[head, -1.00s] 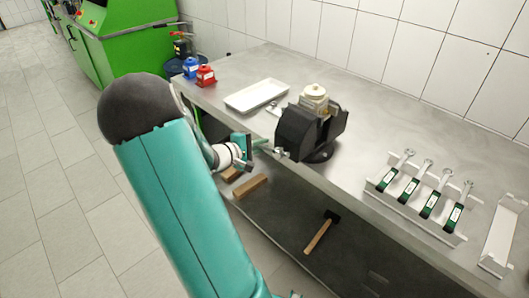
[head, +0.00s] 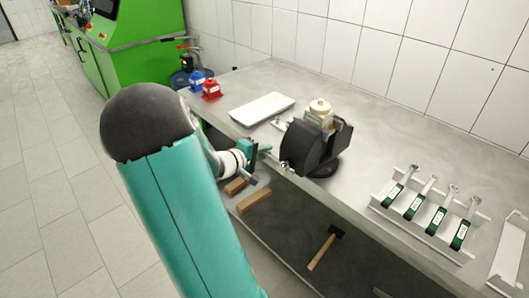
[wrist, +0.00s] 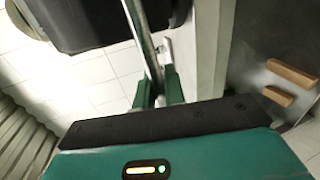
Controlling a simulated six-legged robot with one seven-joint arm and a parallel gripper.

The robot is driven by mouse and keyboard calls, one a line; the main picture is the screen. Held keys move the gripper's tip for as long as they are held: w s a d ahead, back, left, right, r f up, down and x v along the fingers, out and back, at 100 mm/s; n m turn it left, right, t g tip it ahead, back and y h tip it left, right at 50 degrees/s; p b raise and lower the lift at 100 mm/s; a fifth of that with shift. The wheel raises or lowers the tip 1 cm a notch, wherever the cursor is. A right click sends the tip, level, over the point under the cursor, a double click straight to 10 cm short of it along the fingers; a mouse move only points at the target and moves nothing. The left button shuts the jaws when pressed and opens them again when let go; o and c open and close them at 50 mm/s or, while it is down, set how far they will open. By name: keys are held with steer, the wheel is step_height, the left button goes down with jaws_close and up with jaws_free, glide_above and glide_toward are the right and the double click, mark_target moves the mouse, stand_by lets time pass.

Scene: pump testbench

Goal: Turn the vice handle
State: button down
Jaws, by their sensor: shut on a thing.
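The dark vice (head: 312,148) stands at the front edge of the steel bench and clamps a cream and brass pump part (head: 320,112). My gripper (head: 258,154) is at the vice's front left, just off the bench edge. In the wrist view, the vice handle (wrist: 141,38) is a slim silver bar running down from the top. My green fingers (wrist: 158,82) are shut on its lower part. The dark vice body (wrist: 95,22) fills the top left there. In the head view my gripper and arm hide much of the handle.
A white tray (head: 262,108) and blue and red objects stand on the bench's left. A white rack (head: 415,232) with several green-handled tools is at right. Wooden blocks (head: 254,201) and a hammer (head: 322,250) lie on the lower shelf. The floor at left is clear.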

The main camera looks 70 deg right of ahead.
steer(key=c, duration=1.5)
jaws_free()
steer(key=shift+w+a, duration=0.25)
steer(key=shift+w, duration=0.05)
steer(key=shift+s+d, duration=0.1)
steer(key=shift+s, duration=0.05)
steer(key=v, duration=1.3)
steer(key=shift+a+r, duration=0.15)
steer(key=shift+a, duration=0.15)
steer(key=shift+a, duration=0.1)
